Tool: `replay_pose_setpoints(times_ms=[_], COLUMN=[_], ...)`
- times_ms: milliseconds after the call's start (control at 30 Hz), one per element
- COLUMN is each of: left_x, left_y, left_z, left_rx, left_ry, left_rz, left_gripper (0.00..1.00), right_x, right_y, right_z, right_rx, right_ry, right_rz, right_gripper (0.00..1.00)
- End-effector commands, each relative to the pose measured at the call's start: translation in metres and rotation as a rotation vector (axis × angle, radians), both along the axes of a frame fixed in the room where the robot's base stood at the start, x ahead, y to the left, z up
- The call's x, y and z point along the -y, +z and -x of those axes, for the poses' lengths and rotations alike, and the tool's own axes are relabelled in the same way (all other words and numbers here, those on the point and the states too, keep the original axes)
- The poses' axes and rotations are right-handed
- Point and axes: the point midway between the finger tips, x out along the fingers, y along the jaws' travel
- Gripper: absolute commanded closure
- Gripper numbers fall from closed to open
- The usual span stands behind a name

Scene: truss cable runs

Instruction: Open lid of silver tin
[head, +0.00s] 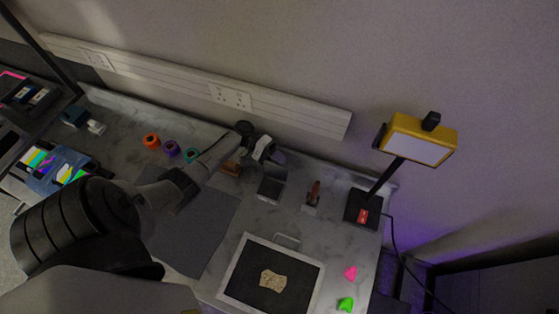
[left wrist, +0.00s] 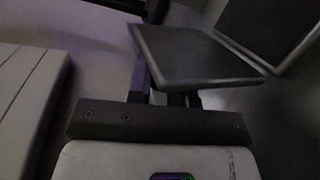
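The silver tin (head: 270,188) stands on the marble bench in the head view as a small dark square with a pale rim. In the left wrist view, a dark square with a light rim at the top right (left wrist: 275,28) looks like the same tin, uncovered. A flat grey plate with rounded corners, which looks like its lid (left wrist: 195,55), is tilted at my left fingers, apart from the tin. My left gripper (head: 266,153) is just behind the tin in the head view and appears shut on the lid's edge; the lid partly hides the fingertips. My right gripper is not in view.
A tool in a small tray (head: 312,196) and a yellow desk lamp (head: 418,140) stand to the right. A framed board (head: 232,290) lies in front, beside a grey mat (head: 200,240). Coloured rolls (head: 171,149) line the back left, near the wall.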

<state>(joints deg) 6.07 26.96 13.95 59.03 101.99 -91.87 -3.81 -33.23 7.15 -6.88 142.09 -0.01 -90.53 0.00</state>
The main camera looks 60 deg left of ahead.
Motion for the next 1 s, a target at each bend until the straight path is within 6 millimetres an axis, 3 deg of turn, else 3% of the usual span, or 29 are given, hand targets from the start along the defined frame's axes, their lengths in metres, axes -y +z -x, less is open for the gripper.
replay_pose_setpoints(times_ms=[267,567,733,1000], left_x=[0.000,-0.003,-0.023,-0.073], left_y=[0.000,0.000,0.003,0.014], left_z=[0.000,0.001,0.008,0.027], left_rx=[0.000,0.000,-0.001,-0.002], left_ry=[0.000,0.001,0.001,0.002], left_rz=[0.000,-0.001,-0.004,-0.003], left_gripper=[0.54,0.54,0.54,0.54], right_x=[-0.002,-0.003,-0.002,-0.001], right_y=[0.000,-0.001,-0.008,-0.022], right_z=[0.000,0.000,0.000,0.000], right_rx=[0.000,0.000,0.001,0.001], right_ry=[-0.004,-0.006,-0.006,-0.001], right_rz=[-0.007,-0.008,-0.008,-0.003], right_gripper=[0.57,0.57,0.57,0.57])
